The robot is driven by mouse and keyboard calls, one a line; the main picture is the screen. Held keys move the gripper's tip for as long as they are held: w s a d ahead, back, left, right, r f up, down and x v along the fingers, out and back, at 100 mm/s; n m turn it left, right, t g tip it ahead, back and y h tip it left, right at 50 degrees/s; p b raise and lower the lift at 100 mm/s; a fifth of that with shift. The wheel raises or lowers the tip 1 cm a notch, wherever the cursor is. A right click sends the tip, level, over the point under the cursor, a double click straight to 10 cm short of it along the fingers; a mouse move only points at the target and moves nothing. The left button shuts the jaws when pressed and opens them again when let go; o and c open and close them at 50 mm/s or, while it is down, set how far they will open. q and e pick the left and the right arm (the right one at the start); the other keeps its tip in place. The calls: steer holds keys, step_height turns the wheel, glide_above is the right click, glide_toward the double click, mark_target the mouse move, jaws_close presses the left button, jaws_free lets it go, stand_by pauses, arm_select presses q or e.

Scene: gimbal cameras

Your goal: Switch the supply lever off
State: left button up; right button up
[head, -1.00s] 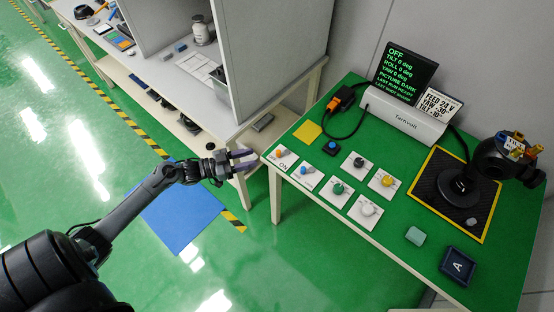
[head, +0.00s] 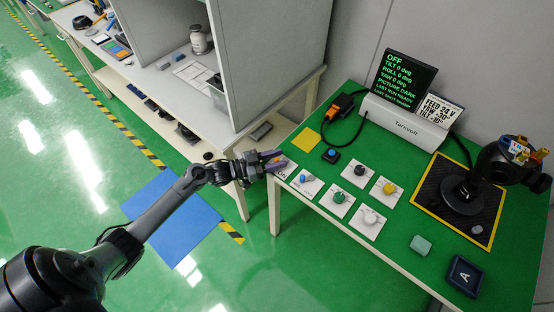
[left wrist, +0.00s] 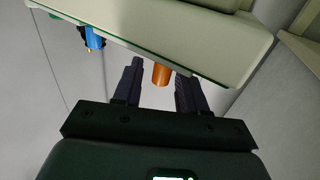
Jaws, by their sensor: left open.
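The orange-tipped lever (head: 280,163) stands on a white plate at the table's near left corner. Its plate read "ON" in the earlier head view and is now partly covered by my left gripper (head: 272,160). In the left wrist view the orange lever (left wrist: 161,75) shows between the two dark fingers of my left gripper (left wrist: 160,82), which is open around it. I cannot tell whether either finger touches it. A blue lever (head: 304,178) is on the neighbouring plate; it also shows in the left wrist view (left wrist: 94,38). My right gripper is not in view.
Several knob plates, including a green knob (head: 339,197), lie on the green table (head: 330,240). A display (head: 405,75) reads "OFF" above a Tarnvolt box (head: 400,123). A gimbal camera (head: 495,165) stands at right. A grey workbench (head: 262,100) is close behind my left gripper.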

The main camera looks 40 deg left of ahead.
arm_select(q)
steer(key=shift+w+d, duration=0.1)
steer(key=shift+w, duration=0.05)
jaws_close()
steer(key=shift+w+a+f+m+g+h+b, duration=0.1)
steer(key=shift+a+f+m+g+h+b, duration=0.1)
steer(key=shift+m+g+h+b, duration=0.35)
steer(key=shift+a+r+m+g+h+b, duration=0.15)
steer(key=shift+m+g+h+b, duration=0.15)
steer(key=shift+h+b, duration=0.35)
jaws_free()
